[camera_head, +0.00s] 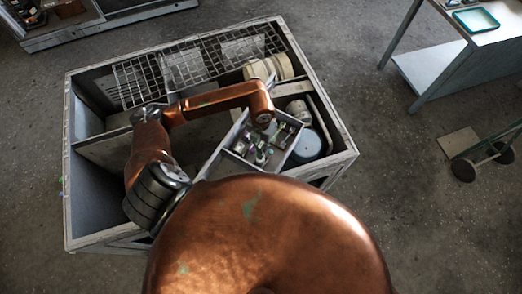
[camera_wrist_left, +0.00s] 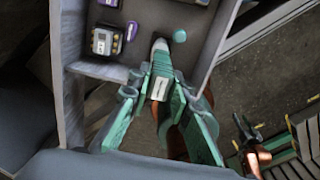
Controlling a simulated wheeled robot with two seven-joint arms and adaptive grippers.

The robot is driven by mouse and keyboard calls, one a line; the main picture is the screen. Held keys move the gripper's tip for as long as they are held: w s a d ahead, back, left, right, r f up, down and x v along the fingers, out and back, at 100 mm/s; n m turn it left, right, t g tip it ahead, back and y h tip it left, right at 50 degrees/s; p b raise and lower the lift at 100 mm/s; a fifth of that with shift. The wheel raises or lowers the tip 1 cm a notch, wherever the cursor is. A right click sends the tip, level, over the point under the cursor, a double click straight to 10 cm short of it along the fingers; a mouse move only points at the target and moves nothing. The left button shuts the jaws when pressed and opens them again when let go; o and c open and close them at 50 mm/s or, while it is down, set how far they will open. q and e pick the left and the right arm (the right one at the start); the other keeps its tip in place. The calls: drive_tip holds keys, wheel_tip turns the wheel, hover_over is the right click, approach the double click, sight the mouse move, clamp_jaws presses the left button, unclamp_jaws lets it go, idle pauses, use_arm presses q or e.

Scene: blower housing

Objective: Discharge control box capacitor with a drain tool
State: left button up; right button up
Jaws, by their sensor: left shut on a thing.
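The open control box (camera_head: 221,158) is a grey tray inside the blower housing, with several small parts in it. My left gripper (camera_head: 262,153) is over this box in the head view, small and partly hidden by its wrist. In the left wrist view, the teal fingers of the left gripper (camera_wrist_left: 161,98) are shut on a slim tool (camera_wrist_left: 161,68), probably the drain tool. Its pale tip points into the control box (camera_wrist_left: 212,50). I cannot tell which part is the capacitor, or whether the tip touches anything.
The blower housing (camera_head: 348,150) has raised walls around the box. A wire grid (camera_head: 140,85), a cream cylinder (camera_head: 270,67) and a blue-grey round part (camera_head: 308,147) are inside. A dark block (camera_wrist_left: 103,41) stands in the box. A table (camera_head: 497,35) is at right.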

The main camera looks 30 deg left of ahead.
use_arm(q)
drive_tip(key=shift+r+p, duration=1.95)
drive_tip(key=shift+r, duration=1.6)
